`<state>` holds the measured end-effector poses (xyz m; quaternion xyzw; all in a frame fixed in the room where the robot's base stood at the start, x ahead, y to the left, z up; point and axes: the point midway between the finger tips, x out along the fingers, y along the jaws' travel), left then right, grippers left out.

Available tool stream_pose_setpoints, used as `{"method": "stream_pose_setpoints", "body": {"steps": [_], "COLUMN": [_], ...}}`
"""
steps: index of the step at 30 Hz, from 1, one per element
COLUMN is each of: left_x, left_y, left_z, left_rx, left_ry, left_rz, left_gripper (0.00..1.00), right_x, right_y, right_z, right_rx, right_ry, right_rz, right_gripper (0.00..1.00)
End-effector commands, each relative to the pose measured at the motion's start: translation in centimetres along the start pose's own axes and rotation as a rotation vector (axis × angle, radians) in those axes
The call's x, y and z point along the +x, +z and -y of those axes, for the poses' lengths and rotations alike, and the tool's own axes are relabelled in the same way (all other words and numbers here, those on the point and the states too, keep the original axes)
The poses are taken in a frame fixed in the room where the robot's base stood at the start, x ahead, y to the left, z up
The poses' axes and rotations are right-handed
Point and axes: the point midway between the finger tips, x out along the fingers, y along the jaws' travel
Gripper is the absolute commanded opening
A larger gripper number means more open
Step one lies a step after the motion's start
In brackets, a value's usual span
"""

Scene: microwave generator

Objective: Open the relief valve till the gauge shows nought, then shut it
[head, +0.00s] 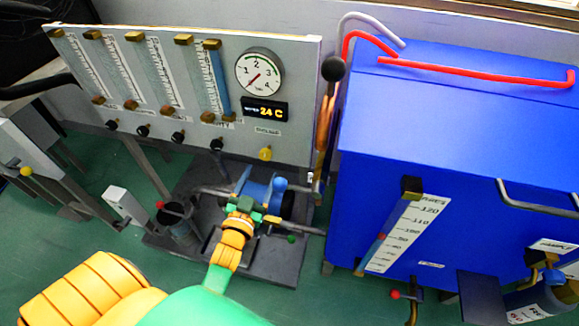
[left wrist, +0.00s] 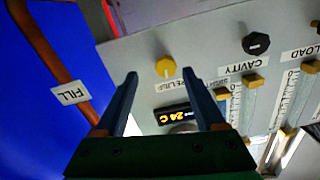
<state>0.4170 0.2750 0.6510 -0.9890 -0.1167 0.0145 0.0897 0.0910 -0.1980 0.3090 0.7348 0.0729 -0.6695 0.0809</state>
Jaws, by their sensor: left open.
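The yellow relief knob (head: 265,153) sits low on the right of the white panel, by a small label. In the left wrist view the knob (left wrist: 166,67) shows beyond and between my fingertips, with the relief label (left wrist: 190,88) partly hidden by a finger. My left gripper (head: 262,180) is open and empty, apart from the knob, below and in front of it in the head view. It also shows in the left wrist view (left wrist: 159,73). The round gauge (head: 260,71) has its needle pointing to the lower left; its exact reading is too small to tell. My right gripper is not in view.
An orange display (head: 265,111) under the gauge reads 24 C. Several flow tubes and black knobs (head: 217,145) line the panel to the left. A blue cabinet (head: 450,130) stands close on the right, with pipes (head: 325,125) between it and the panel.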

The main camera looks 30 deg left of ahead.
Motion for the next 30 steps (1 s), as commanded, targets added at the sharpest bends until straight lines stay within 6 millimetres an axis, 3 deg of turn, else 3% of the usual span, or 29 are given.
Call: {"method": "stream_pose_setpoints", "body": {"steps": [9,19,20,27,30], "left_x": [5.8,6.9,6.9,6.8,6.8], "left_y": [-0.3,-0.4,-0.4,-0.4,-0.4], "left_z": [0.1,0.1,0.1,0.1,0.1], "left_rx": [0.000,0.000,0.000,0.000,0.001], "left_ry": [-0.002,-0.001,-0.001,-0.001,-0.001], "left_rz": [-0.008,-0.004,-0.004,-0.003,-0.003], "left_gripper": [0.71,0.71,0.66,0.01,0.00], "right_x": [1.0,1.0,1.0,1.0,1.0], "right_y": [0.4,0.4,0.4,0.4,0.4], "right_z": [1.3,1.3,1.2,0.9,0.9], "right_rx": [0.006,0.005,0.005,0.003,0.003], "right_ry": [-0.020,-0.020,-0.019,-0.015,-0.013], "right_rz": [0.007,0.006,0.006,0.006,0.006], "right_gripper": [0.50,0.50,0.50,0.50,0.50]}}
